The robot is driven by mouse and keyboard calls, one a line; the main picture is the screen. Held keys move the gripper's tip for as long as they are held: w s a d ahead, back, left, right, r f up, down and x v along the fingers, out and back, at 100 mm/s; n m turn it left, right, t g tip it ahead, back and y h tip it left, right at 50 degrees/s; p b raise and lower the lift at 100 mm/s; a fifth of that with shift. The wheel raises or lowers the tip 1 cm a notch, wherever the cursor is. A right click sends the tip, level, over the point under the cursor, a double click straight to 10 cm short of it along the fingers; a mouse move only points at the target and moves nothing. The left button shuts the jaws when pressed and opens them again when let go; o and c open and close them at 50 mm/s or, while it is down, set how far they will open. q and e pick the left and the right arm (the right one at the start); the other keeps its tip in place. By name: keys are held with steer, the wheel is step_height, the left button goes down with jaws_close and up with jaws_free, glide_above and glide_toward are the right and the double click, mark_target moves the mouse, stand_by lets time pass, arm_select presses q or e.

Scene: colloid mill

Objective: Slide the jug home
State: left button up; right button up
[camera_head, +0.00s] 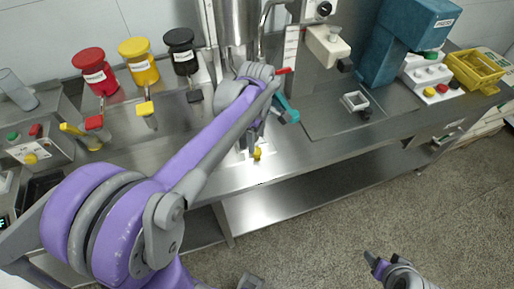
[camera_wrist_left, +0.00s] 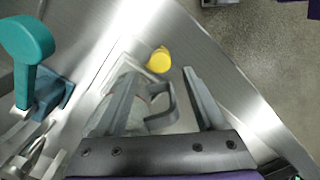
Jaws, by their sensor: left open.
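A clear jug (camera_wrist_left: 135,112) with a grey loop handle (camera_wrist_left: 168,100) stands on the steel bench in the left wrist view. My left gripper (camera_wrist_left: 163,82) is open, and the handle shows between its two fingers, with no grip on it visible. A yellow round part (camera_wrist_left: 158,61) sits just beyond the handle; it also shows in the head view (camera_head: 257,153). In the head view my left gripper (camera_head: 248,143) is low over the bench's front part, and my arm hides most of the jug. Part of my right arm shows at the lower right; its finger state is unclear.
A teal lever (camera_wrist_left: 27,50) stands close to the left of the gripper. Red (camera_head: 95,70), yellow (camera_head: 140,62) and black (camera_head: 182,50) lidded containers stand behind at the left. A teal machine (camera_head: 400,40) and yellow basket (camera_head: 475,72) are at the right.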

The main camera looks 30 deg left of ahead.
mark_target(257, 150)
arm_select(q)
step_height(257, 150, down, 5)
stand_by(0.3)
jaws_close()
stand_by(1.4)
